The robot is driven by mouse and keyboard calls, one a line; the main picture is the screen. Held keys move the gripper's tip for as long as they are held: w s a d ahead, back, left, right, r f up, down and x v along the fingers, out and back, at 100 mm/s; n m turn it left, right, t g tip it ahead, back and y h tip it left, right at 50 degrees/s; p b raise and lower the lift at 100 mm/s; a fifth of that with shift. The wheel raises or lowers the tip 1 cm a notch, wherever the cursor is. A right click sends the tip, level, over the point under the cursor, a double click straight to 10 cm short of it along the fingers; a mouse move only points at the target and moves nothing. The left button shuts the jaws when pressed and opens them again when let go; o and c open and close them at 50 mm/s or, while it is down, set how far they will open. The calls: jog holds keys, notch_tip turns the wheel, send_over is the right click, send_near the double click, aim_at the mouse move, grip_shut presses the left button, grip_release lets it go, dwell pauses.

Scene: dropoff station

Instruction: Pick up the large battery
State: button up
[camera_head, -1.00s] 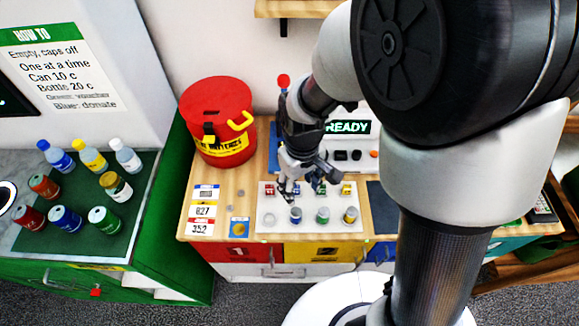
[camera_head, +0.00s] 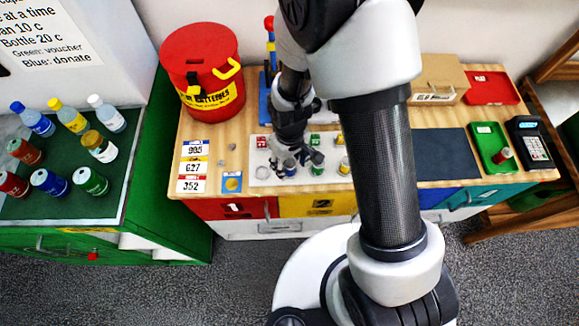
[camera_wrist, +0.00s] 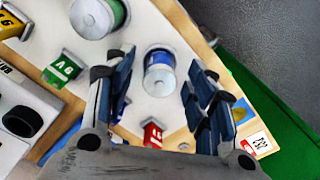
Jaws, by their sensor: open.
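Several upright cylinders with silvery tops, which look like batteries, stand on a white board (camera_head: 262,175). One is blue (camera_head: 290,172), one green (camera_head: 318,169) and one yellow (camera_head: 344,166). My gripper (camera_head: 300,160) is low over the board at the blue cylinder. In the wrist view my gripper (camera_wrist: 163,95) is open and empty. The blue cylinder (camera_wrist: 160,80) shows in the gap ahead of its fingertips. The green cylinder (camera_wrist: 100,15) stands to its left. Small tags, red (camera_wrist: 152,134) and green (camera_wrist: 62,68), stand behind the cylinders.
A red battery bin (camera_head: 205,75) stands back left. A green tray (camera_head: 485,137) with a small red-and-green item (camera_head: 502,156) and a card terminal (camera_head: 530,145) are at right. A dark mat (camera_head: 440,150) lies bare. Bottles and cans stand on the left counter (camera_head: 110,190).

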jog(key=shift+f, duration=0.3)
jog(key=shift+c, duration=0.2)
grip_shut()
jog(key=shift+r, duration=0.1)
dwell(0.3)
